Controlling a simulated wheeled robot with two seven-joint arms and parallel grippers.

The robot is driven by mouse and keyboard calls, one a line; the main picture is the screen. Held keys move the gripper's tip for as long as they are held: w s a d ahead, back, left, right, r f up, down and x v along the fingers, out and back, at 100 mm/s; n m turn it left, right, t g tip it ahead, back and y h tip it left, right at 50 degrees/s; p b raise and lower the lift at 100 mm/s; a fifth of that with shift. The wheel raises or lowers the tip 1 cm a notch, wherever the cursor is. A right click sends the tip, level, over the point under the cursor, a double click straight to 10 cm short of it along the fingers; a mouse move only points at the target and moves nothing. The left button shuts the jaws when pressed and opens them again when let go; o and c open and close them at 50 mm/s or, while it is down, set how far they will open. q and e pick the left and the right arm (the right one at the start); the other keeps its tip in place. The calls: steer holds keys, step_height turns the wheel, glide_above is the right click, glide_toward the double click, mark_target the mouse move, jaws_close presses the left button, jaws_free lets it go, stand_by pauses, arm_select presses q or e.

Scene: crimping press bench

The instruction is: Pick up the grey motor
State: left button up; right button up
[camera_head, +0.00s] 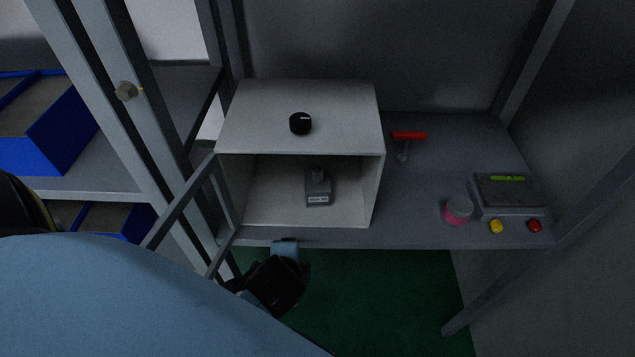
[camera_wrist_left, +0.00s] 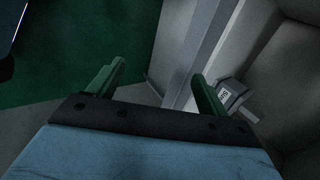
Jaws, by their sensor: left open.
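The grey motor (camera_head: 318,188) stands inside the open-fronted white box (camera_head: 245,118), with a pale label on its front. In the left wrist view, a grey labelled block that looks like the motor (camera_wrist_left: 230,93) shows beyond the right finger, partly hidden by it. My left gripper (camera_head: 286,247) is below and in front of the box opening, close to the shelf's front edge; its fingertips are hard to make out there. In the wrist view the left gripper (camera_wrist_left: 158,70) has its two green fingers wide apart with nothing between them. My right gripper is not seen.
A black knob (camera_head: 300,124) is on the box top. A red-handled tool (camera_head: 408,136), a pink-filled jar (camera_head: 458,211) and a grey device (camera_head: 508,195) with yellow and red buttons are to the right. Metal posts and blue bins (camera_head: 62,140) are at left.

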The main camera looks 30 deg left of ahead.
arm_select(q)
steer(key=w+r+m+t+y, duration=0.2)
steer(key=w+r+m, duration=0.2)
steer(key=m, duration=0.4)
steer(key=m+t+y, duration=0.2)
steer(key=m+t, duration=0.1)
steer(key=m, duration=0.6)
glide_toward(318, 185)
steer(key=x, duration=0.7)
steer(key=f+b+x, duration=0.1)
steer(key=x, duration=0.3)
steer(key=shift+w+a+f, duration=0.1)
steer(key=c, duration=1.4)
steer(key=shift+c, duration=0.3)
steer(key=shift+r, duration=0.25)
